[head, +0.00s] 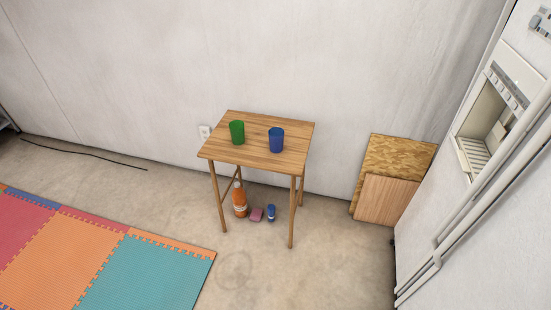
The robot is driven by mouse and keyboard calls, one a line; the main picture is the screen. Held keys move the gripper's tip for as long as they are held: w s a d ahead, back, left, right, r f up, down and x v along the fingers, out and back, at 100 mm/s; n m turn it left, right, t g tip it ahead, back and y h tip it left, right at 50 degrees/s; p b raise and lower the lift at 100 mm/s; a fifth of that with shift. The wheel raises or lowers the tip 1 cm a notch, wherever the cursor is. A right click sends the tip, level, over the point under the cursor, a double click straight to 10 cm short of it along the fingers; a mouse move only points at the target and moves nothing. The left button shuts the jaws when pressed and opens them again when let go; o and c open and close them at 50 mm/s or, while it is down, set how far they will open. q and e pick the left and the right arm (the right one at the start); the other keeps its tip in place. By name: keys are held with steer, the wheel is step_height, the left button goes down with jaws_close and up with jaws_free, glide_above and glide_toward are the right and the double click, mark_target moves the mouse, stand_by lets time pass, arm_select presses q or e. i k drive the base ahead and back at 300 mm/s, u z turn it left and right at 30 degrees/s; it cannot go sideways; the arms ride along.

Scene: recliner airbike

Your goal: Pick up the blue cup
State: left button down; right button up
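The blue cup (276,140) stands upright on a small wooden table (262,122) against the wall, right of the tabletop's middle. A green cup (237,132) stands upright to its left, with a gap between them. Neither of my grippers shows in the head view, so nothing of mine is seen at the cup.
Under the table are an orange bottle (239,200), a pink block (256,215) and a blue item (271,212). Boards (388,198) lean on the wall at right, near a white machine (492,140). A foam mat (150,270) lies front left. Concrete floor before the table is clear.

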mark_target(276, 134)
steer(key=u, duration=0.65)
steer(key=i, duration=1.4)
steer(key=z, duration=0.1)
